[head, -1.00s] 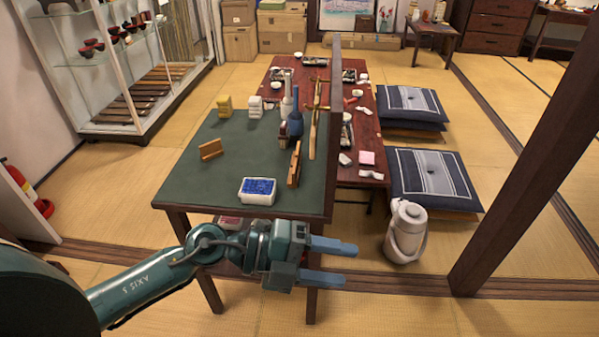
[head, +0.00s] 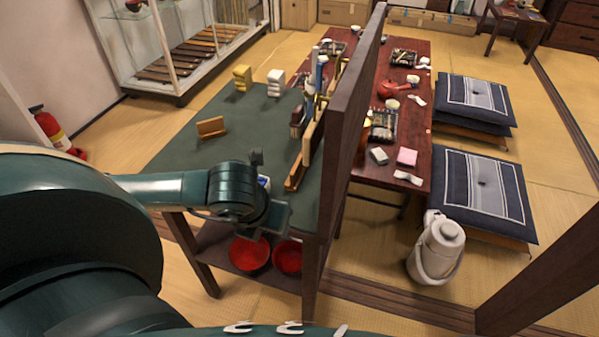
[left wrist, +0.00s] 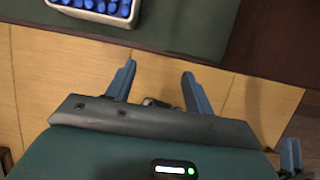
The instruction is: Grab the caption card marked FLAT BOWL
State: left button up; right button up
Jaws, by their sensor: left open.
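No card with readable FLAT BOWL lettering shows in either view. A small wooden stand (head: 211,127) is on the left of the dark green table (head: 188,158), and a longer wooden holder (head: 296,174) stands by the partition; any lettering is too small to read. My left gripper (left wrist: 157,84) is open and empty in the left wrist view, its two blue fingers apart just off the table's edge. In the head view its wrist covers the table's near edge and the fingers are hidden.
A white tray of blue pieces (left wrist: 92,14) lies near the table edge, mostly hidden by my arm in the head view. A dark wooden partition (head: 340,110) bounds the table's right side. Red bowls (head: 250,254) sit on the shelf below. A white flask (head: 437,248) stands right.

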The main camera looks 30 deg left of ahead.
aim_at(296, 168)
pick_arm(q)
jog(key=w+b, duration=0.2)
jog(key=b, duration=0.2)
jog(key=w+a+b, duration=0.1)
jog(key=w+b, duration=0.1)
jog(key=b, duration=0.3)
jog(key=shift+w, duration=0.1)
jog(key=w, duration=0.3)
jog(key=w+a, duration=0.1)
jog(key=w, duration=0.2)
jog(key=shift+w+a+f, duration=0.1)
jog(key=shift+w+a, duration=0.05)
jog(key=shift+a, duration=0.05)
jog(key=shift+w+a, duration=0.2)
jog(key=shift+w, duration=0.65)
jog(key=w, duration=0.2)
jog(key=w+a, duration=0.1)
jog(key=w, duration=0.1)
jog(key=shift+w+f, duration=0.1)
jog(key=shift+f, duration=0.5)
pick_arm(e)
jog(key=shift+n+t, duration=0.8)
jog(key=shift+n, duration=0.1)
jog(key=f, duration=0.4)
jog(key=shift+s+d, duration=0.2)
jog(key=shift+d, duration=0.1)
pick_arm(q)
jog(key=shift+c, duration=0.3)
